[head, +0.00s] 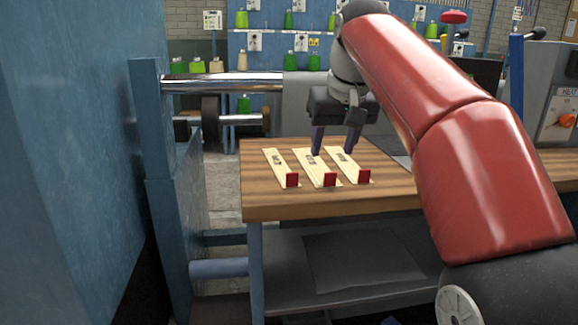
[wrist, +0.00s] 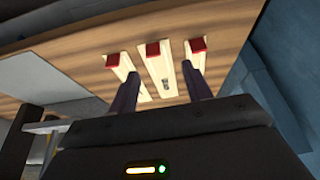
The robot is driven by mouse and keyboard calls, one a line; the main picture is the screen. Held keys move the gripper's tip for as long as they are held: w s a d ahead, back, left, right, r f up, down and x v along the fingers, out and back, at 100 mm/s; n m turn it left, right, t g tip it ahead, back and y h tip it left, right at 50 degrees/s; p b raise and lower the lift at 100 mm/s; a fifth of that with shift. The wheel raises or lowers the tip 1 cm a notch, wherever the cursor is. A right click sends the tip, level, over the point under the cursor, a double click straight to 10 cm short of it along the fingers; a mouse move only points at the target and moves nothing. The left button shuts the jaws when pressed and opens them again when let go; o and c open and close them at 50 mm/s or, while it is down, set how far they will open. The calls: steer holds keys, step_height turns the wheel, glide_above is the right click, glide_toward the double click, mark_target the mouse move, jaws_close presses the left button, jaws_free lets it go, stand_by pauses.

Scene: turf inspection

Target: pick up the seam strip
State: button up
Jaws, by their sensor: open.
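Three pale strips lie side by side on the wooden tabletop, each with a dark printed label and a red block at its near end: a left strip (head: 279,168), a middle strip (head: 317,170) and a right strip (head: 352,168). The labels are too small to read, so I cannot tell which is the seam strip. My gripper (head: 334,153) is open and empty, fingers pointing down over the far part of the middle and right strips. In the wrist view the middle strip (wrist: 158,66) shows between the fingers (wrist: 161,68); whether they touch anything is unclear.
The wooden table (head: 330,205) has bare room in front of and left of the strips. A blue post (head: 152,130) with a metal roller (head: 222,82) stands to the left. Thread spools line shelves behind.

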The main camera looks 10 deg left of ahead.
mark_target(331, 174)
steer(key=x, duration=0.2)
steer(key=b+x, duration=0.1)
steer(key=x, duration=0.2)
steer(key=d+x, duration=0.1)
steer(key=x, duration=0.1)
steer(key=shift+w+f+b, duration=0.3)
steer(key=shift+f+b, duration=0.1)
steer(key=shift+s+d, duration=0.1)
steer(key=shift+s, duration=0.05)
steer(key=c, duration=1.1)
steer(key=shift+o, duration=0.2)
steer(key=shift+r, duration=0.2)
